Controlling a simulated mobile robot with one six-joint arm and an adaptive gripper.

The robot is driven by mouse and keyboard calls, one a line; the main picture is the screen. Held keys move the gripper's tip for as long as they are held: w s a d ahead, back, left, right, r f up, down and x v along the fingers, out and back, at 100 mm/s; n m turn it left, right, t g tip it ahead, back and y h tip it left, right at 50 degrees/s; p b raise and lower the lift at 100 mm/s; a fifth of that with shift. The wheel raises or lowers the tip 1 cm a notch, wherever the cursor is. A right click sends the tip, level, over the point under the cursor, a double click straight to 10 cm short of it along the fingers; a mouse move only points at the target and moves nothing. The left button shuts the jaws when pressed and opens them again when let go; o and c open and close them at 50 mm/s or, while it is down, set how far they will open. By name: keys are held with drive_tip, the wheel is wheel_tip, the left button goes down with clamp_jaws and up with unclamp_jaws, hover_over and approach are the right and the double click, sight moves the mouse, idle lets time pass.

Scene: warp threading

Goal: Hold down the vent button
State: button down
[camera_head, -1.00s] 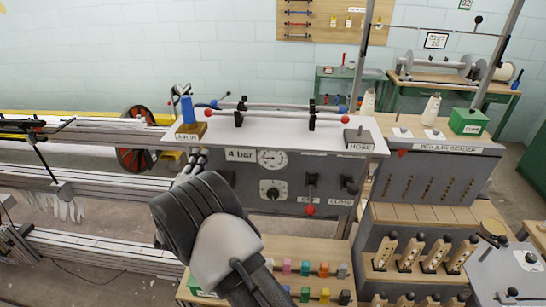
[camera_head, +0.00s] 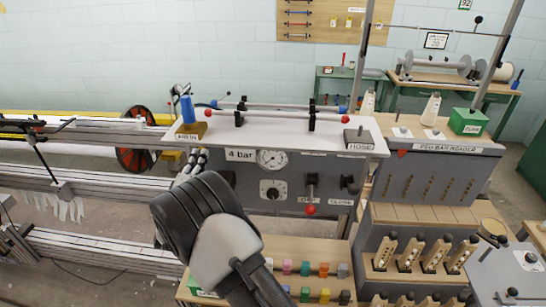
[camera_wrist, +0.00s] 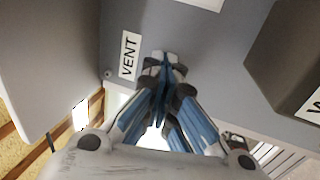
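In the wrist view, a white VENT label (camera_wrist: 128,57) is on the grey panel (camera_wrist: 215,60). My gripper (camera_wrist: 163,70) is shut, its blue-grey fingers together, with the tips at the panel just right of the label. The vent button is not visible; the fingertips cover the spot beside the label. I cannot tell from the picture whether it is pressed in. The round pressure gauge (camera_head: 272,159) sits beside a "4 bar" label (camera_head: 241,155) on the panel front.
A red-tipped lever (camera_head: 310,209) and a round dial (camera_head: 270,190) are on the panel right of my arm. Rods and a blue-handled tool (camera_head: 187,108) are on the bench top. A dark box (camera_wrist: 290,50) juts out at the right of the wrist view.

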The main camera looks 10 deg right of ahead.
drive_tip(key=shift+s, duration=0.1)
drive_tip(key=s+a+p, duration=0.1)
drive_tip(key=s+a, duration=0.1)
drive_tip(key=s, duration=0.4)
drive_tip(key=shift+s+a, duration=0.2)
idle(0.3)
